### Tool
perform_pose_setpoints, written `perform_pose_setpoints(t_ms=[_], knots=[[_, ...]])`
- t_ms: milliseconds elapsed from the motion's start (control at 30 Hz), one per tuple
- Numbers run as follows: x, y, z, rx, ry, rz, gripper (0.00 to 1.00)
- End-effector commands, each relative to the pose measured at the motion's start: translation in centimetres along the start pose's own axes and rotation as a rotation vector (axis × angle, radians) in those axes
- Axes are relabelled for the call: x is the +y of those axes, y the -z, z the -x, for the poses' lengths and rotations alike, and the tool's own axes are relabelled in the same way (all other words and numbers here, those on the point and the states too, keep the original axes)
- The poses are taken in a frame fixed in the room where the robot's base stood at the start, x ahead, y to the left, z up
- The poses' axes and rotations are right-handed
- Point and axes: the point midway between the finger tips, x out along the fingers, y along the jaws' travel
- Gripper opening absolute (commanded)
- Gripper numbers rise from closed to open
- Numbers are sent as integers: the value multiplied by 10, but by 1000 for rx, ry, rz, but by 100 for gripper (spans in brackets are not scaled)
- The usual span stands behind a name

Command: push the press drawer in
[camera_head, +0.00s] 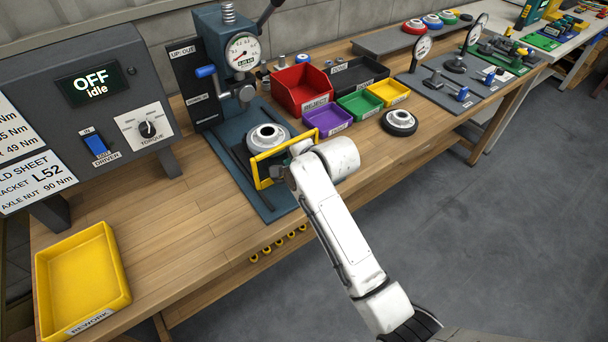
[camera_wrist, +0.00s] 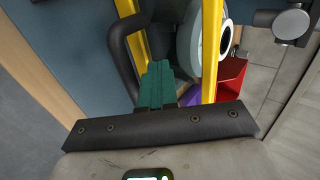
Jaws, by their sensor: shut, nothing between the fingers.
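The press (camera_head: 225,60) stands on the bench with its dark blue base plate (camera_head: 268,207) reaching toward the front edge. A drawer with an upright yellow frame (camera_head: 257,172) at its front sits out on this plate, with a silver hub (camera_head: 267,137) just behind the frame. In the wrist view a black handle (camera_wrist: 116,48) shows beside the yellow frame (camera_wrist: 209,50) and the hub (camera_wrist: 190,45). My gripper (camera_wrist: 158,68) is shut and empty, its green fingertips beside the handle and close to the frame. I cannot tell whether they touch.
A purple bin (camera_head: 327,119), a red bin (camera_head: 302,88) and other bins stand right of the press. A loose hub (camera_head: 399,122) lies at the bench's front right. A yellow rework tray (camera_head: 80,280) is at the left. The bench between tray and press is clear.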

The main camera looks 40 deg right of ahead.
Motion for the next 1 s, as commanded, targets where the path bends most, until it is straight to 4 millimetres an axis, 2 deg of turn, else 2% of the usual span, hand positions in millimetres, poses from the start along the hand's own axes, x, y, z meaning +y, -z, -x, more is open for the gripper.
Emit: perform_pose_setpoints(t_ms=[33,200,500,733,1000], knots=[[-9,0,-12,0,3,1,0],[-37,0,-44,-1,1,0,0],[-76,0,-85,0,0,-1,0],[-90,0,-100,1,-1,-1,0],[-95,-1,-99,0,6,0,0]])
